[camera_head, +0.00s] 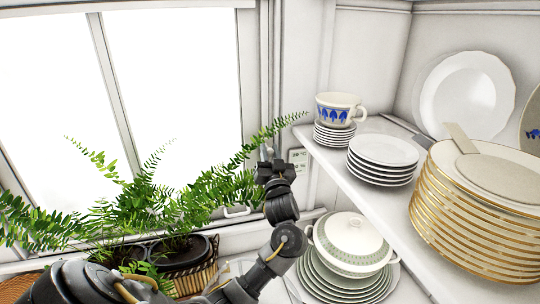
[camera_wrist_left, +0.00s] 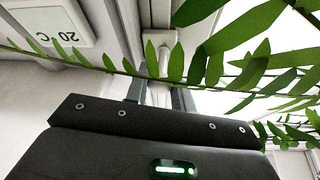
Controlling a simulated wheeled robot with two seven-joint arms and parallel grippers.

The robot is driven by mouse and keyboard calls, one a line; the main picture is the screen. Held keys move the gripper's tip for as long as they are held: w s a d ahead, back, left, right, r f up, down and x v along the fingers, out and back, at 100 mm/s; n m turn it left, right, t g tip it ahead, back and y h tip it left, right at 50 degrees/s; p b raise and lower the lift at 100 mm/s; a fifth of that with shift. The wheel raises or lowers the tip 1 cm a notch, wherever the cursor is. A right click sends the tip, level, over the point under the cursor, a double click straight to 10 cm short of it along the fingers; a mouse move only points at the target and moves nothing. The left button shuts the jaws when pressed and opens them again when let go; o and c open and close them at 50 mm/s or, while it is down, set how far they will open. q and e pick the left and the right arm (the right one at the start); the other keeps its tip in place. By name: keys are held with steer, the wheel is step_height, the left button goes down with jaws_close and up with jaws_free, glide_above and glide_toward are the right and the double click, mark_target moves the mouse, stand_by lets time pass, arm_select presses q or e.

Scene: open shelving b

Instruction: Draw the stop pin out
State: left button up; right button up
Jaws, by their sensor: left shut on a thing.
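My left gripper (camera_head: 270,165) is at the window's right frame, beside the fern's fronds. In the left wrist view its two dark fingers (camera_wrist_left: 160,98) are shut on a pale upright piece, which looks like the stop pin (camera_wrist_left: 163,62). The pin runs up to a white fitting (camera_wrist_left: 159,38) on the frame. Whether it is seated in the fitting cannot be told. In the head view the pin is too small or hidden to make out. My right gripper is not in view.
A fern (camera_head: 150,210) in a basket pot spreads close to my left arm, with a frond crossing the wrist view. A small display reading 20 °C (camera_head: 298,156) hangs right of the gripper. Shelves with stacked plates (camera_head: 470,225), a cup (camera_head: 338,108) and a lidded tureen (camera_head: 350,240) stand at right.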

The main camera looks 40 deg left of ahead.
arm_select(q)
steer(key=shift+d, duration=0.15)
steer(key=shift+s+d+p, duration=0.6)
steer(key=shift+d+p, duration=0.05)
steer(key=shift+d, duration=0.1)
steer(key=shift+d+f, duration=0.1)
steer(key=o, duration=0.6)
steer(key=shift+c, duration=0.2)
steer(key=o, duration=0.4)
steer(key=shift+s+d, duration=0.15)
steer(key=shift+s, duration=0.05)
steer(key=shift+o, duration=0.2)
steer(key=shift+w, duration=0.1)
